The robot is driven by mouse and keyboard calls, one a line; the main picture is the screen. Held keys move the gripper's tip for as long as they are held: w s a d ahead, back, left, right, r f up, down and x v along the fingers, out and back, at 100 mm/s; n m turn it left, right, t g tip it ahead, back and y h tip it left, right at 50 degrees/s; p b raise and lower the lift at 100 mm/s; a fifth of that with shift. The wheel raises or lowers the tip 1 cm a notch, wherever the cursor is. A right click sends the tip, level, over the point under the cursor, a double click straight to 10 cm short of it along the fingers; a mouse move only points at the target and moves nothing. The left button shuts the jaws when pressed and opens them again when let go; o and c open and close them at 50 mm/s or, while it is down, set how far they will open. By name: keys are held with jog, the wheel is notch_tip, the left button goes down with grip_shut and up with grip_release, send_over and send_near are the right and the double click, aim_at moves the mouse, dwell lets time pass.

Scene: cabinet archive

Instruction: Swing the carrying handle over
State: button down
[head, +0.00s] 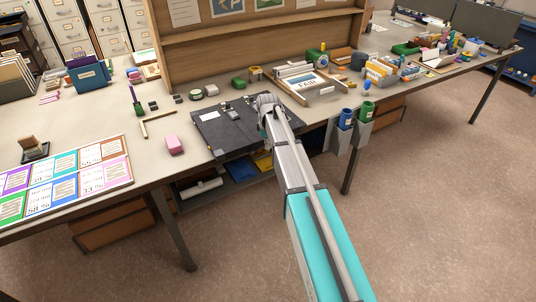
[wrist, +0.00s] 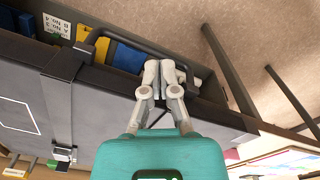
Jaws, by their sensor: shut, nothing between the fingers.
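A dark flat case (head: 215,137) lies on the desk near its front edge in the head view. Its dark side and a silver latch (wrist: 62,154) show in the wrist view. The dark carrying handle (wrist: 124,39) stands out from the case's edge as a bar in the wrist view. My gripper (wrist: 166,64) is shut and empty, its fingertips at the handle's bar and partly covering it. I cannot tell whether they touch it. In the head view my arm hides the fingers and the handle.
A pink block (head: 174,145) lies left of the case. A paper tray (head: 312,90) stands to its right. Blue and green cups (head: 346,118) hang at the desk's front edge. A shelf with blue and yellow items (head: 240,170) is below. The floor in front is clear.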

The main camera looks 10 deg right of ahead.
jog(key=shift+r, duration=0.15)
jog(key=shift+r+p, duration=2.35)
jog(key=shift+p, duration=0.2)
jog(key=shift+f, duration=0.2)
jog(key=shift+w+a+f+b, duration=0.1)
jog(key=shift+w+f+b, duration=0.25)
jog(key=shift+f+b, duration=1.3)
jog(key=shift+w+a+f+b, duration=0.15)
jog(key=shift+w+f+b, duration=0.25)
jog(key=shift+f+b, duration=1.25)
jog(key=shift+w+a+f+b, duration=0.1)
jog(key=shift+w+f+b, duration=0.25)
jog(key=shift+f+b, duration=1.3)
jog(key=shift+r, duration=0.15)
jog(key=s+r+m+p, duration=0.1)
jog(key=s+m, duration=0.3)
jog(key=s, duration=1)
jog(key=s+r+m+p, duration=0.2)
jog(key=s+m, duration=0.3)
jog(key=s, duration=1)
jog(key=shift+r+m, duration=0.3)
jog(key=shift+r, duration=0.05)
